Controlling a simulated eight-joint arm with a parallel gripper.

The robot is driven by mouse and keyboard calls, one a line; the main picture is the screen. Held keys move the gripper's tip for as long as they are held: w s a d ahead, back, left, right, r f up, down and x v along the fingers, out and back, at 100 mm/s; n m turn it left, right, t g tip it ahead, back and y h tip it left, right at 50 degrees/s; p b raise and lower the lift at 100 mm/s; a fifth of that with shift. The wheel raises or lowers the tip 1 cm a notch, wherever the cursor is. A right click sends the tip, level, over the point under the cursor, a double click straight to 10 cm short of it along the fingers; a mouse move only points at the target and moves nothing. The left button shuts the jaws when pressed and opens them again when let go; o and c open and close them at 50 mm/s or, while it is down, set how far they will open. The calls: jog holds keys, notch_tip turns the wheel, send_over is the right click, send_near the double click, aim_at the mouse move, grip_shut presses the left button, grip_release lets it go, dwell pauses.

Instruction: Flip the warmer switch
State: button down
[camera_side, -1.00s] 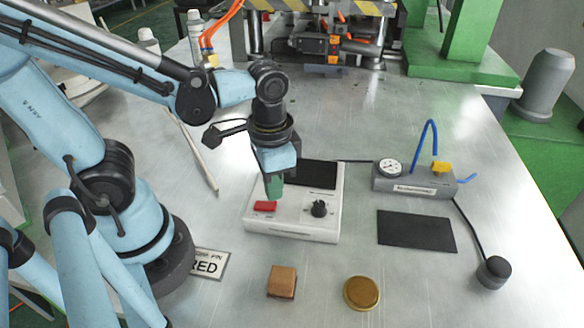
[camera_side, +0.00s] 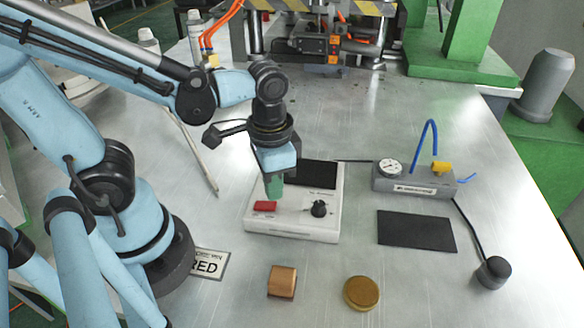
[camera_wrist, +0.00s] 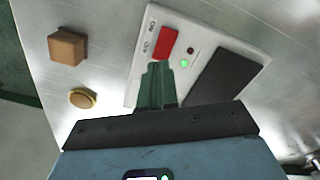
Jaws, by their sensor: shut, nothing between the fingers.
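The white warmer unit (camera_side: 290,232) sits flat on the metal table, with a red switch (camera_side: 265,205) at its front left, a black knob (camera_side: 319,208) and a dark plate (camera_side: 312,174). My gripper (camera_side: 273,196) is shut and empty, pointing down just behind the red switch. In the wrist view my fingertips (camera_wrist: 158,68) are close to the near end of the red switch (camera_wrist: 168,42); I cannot tell whether they touch. A small green light (camera_wrist: 184,63) glows on the unit beside a dark red one (camera_wrist: 190,50). The knob is hidden in the wrist view.
A brown block (camera_side: 282,282) and a round brass-coloured piece (camera_side: 361,293) lie in front of the warmer. To the right are a black mat (camera_side: 416,231) and a grey gauge box (camera_side: 412,184) with a blue hose. A press stands at the back.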

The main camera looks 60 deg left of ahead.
aim_at(276, 202)
jog(key=shift+f, duration=1.25)
dwell(1.1)
jog(key=shift+r, duration=3.5)
jog(key=shift+w+a, duration=0.1)
jog(key=shift+w+a+t, duration=0.2)
jog(key=shift+w+t, duration=0.05)
jog(key=shift+t, duration=0.15)
jog(key=w+a+r+n+t, duration=0.2)
jog(key=w+a+n+t, duration=0.1)
jog(key=w+a+t, duration=0.1)
jog(key=shift+w+a+t, duration=0.25)
jog(key=shift+w+t, duration=0.25)
jog(key=shift+t, duration=0.7)
jog(key=shift+r, duration=0.1)
